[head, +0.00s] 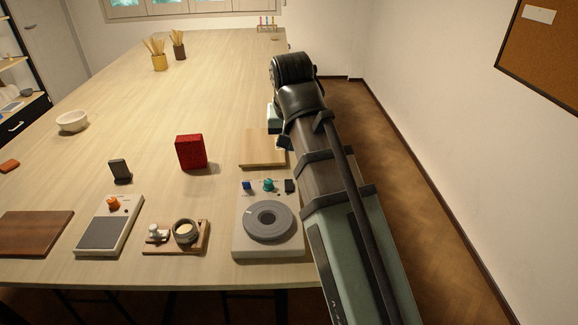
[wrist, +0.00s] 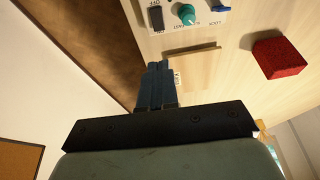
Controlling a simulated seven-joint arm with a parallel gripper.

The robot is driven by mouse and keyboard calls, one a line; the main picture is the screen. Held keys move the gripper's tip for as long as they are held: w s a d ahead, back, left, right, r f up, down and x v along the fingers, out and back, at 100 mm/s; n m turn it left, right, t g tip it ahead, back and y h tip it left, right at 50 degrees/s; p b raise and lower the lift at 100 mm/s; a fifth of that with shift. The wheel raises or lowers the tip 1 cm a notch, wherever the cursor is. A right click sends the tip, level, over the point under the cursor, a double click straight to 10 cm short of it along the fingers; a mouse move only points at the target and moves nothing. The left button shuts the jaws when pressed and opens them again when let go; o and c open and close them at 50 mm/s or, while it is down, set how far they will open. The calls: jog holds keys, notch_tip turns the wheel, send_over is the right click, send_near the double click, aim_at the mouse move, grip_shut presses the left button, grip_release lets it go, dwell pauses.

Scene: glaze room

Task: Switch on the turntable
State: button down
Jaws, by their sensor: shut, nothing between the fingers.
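The turntable (head: 268,245) is a pale box with a round grey platter (head: 268,221) at the front right of the table. Along its back edge are a blue knob (head: 247,186), a teal knob (head: 269,185) and a black switch (head: 289,186). In the wrist view the black switch (wrist: 157,18), the teal knob (wrist: 187,14) and the blue part marked LOCK (wrist: 220,6) show at the top. An OFF label is by the switch; its setting I cannot tell. My gripper (wrist: 157,68) is shut and empty, apart from the switch; my arm largely hides it in the head view.
A wooden board (head: 262,150) lies behind the turntable, beside a red box (head: 191,152). Left of the turntable are a small wooden stand with a cup (head: 185,232) and a scale-like device with an orange knob (head: 113,203). The table's right edge is close to my arm.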

send_over(289, 180)
jog(key=s, duration=0.2)
notch_tip(289, 180, down, 11)
jog(key=shift+w+f, duration=0.1)
jog(key=shift+w, duration=0.05)
jog(key=shift+x, duration=1.1)
